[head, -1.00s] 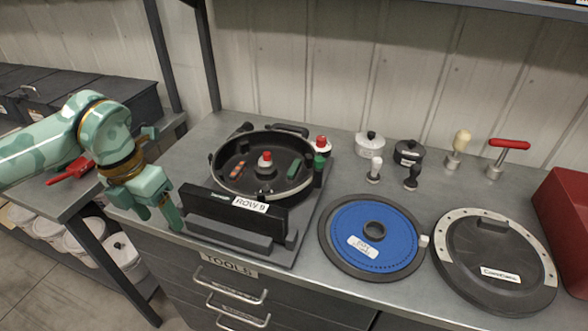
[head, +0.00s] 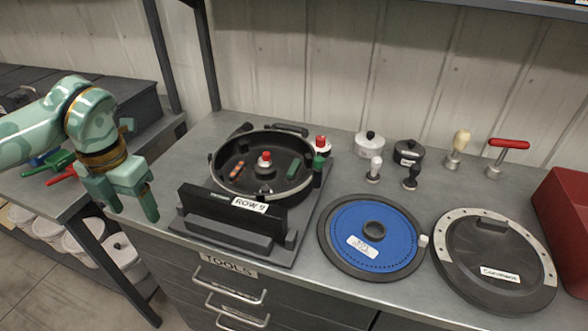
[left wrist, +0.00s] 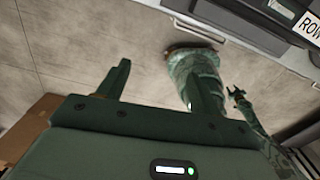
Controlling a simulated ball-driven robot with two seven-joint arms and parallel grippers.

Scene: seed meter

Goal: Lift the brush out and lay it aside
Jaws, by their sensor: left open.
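A black round seed meter housing (head: 222,191) stands open on a dark base on the bench, behind a plate labelled ROW 9. Inside it are a green block (head: 294,169), an orange-red slim piece (head: 237,170) and a red-topped hub (head: 265,160). The green block may be the brush; I cannot make out bristles. My left gripper (head: 132,207) is open and empty, left of the housing and apart from it, near the bench's left end. Its two fingers also show in the left wrist view (left wrist: 153,88), over bare floor. A mottled green arm there may be my right one; its jaws are unclear.
A blue disc (head: 345,223) and a black lid (head: 460,262) lie right of the housing. Small pots, knobs and a red T-handle (head: 509,143) stand behind them. A red bin (head: 565,225) is at the far right. A side table with red and green tools is at the left.

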